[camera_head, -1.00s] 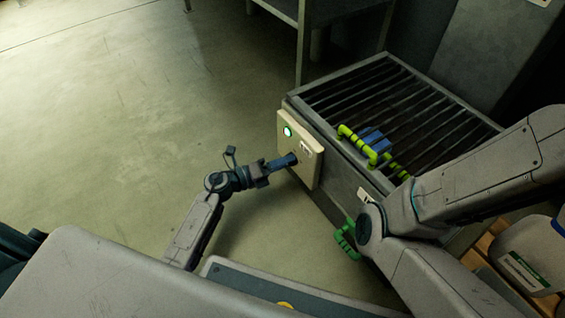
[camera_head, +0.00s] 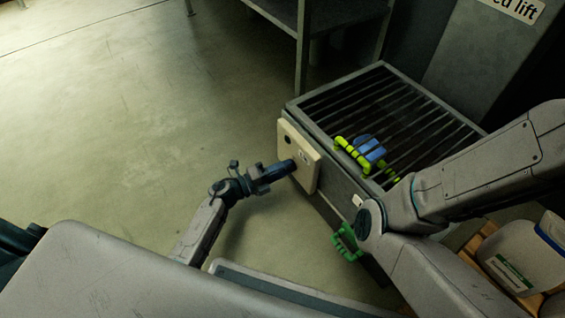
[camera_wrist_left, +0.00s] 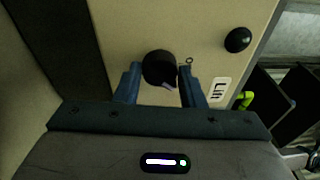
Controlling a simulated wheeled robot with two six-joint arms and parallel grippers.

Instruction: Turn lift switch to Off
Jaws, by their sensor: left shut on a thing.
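The cream switch panel (camera_head: 311,178) is on the side of the grey slatted unit and also fills the wrist view (camera_wrist_left: 120,30). Its black round switch knob (camera_wrist_left: 160,66) sits between the two blue fingers of my left gripper (camera_wrist_left: 160,86), which is shut on it. In the head view the left gripper (camera_head: 289,166) reaches the panel, hiding the knob. A small tag-like mark shows below the knob. The "Lift" label (camera_wrist_left: 220,91) is beside it. The round indicator lamp (camera_wrist_left: 238,40) is dark, also in the head view (camera_head: 287,139).
My right arm covers the right. Floor (camera_head: 120,110) at left is clear.

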